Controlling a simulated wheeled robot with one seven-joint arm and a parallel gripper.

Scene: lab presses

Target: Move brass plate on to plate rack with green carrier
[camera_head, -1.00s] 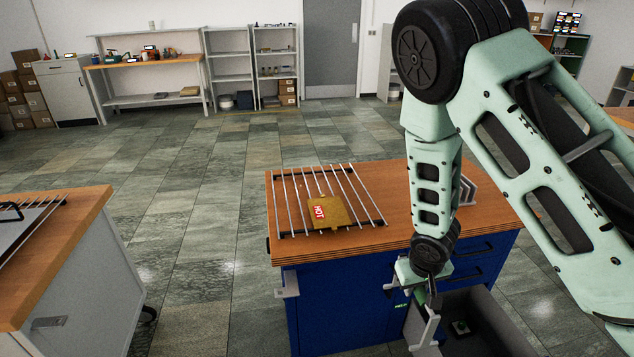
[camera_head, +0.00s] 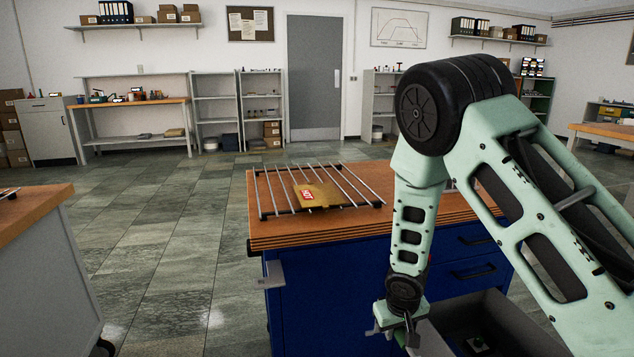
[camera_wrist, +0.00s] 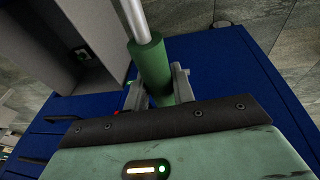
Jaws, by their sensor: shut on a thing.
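The brass plate (camera_head: 325,198) lies flat on a rack of thin metal bars (camera_head: 362,184) on the wooden top of a blue cabinet. It has a red label with white letters, which seem to read HOT. My gripper (camera_head: 402,336) is in front of the cabinet, below its top and apart from the plate. In the wrist view my gripper (camera_wrist: 158,88) is shut on the green handle of the carrier (camera_wrist: 151,65). A pale metal rod runs on from the handle out of the picture. The carrier's far end is hidden.
A grey open drawer or bin (camera_head: 480,318) sticks out from the blue cabinet (camera_head: 335,310) beside my gripper. A side bracket (camera_head: 272,275) juts from the cabinet's left. Another wooden-topped cabinet (camera_head: 35,215) stands at left. The tiled floor between is clear.

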